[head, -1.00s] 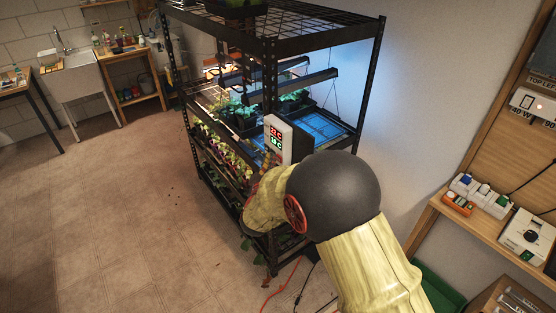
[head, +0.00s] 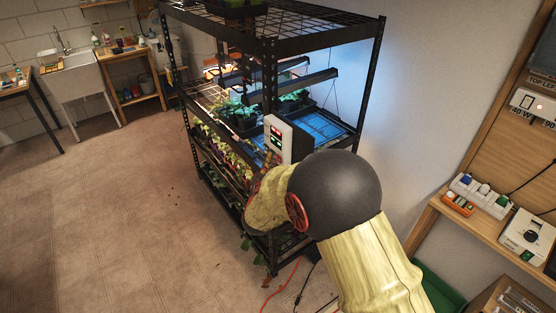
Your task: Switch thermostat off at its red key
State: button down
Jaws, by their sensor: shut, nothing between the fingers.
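The red key cannot be made out at this size. My arm with its yellow sleeve and dark round joint covers the area below and right of the thermostat. My gripper (head: 267,160) shows only as a small, partly hidden orange-brown part just below the thermostat's left side. It is shut with nothing held. I cannot tell whether it touches the box.
The black wire rack (head: 320,35) holds seedling trays, lamps and a blue-lit tray (head: 318,124). A wooden shelf (head: 475,225) with small devices stands at the right. A red cable (head: 280,285) lies on the floor near the rack. The floor at left is clear.

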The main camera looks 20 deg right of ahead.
jog(key=shift+s+a, duration=0.15)
jog(key=shift+a, duration=0.3)
jog(key=s+a+p, duration=0.1)
jog(key=s+a, duration=0.1)
jog(key=a, duration=0.3)
jog(key=shift+a, duration=0.35)
jog(key=shift+w, duration=0.1)
dwell(0.4)
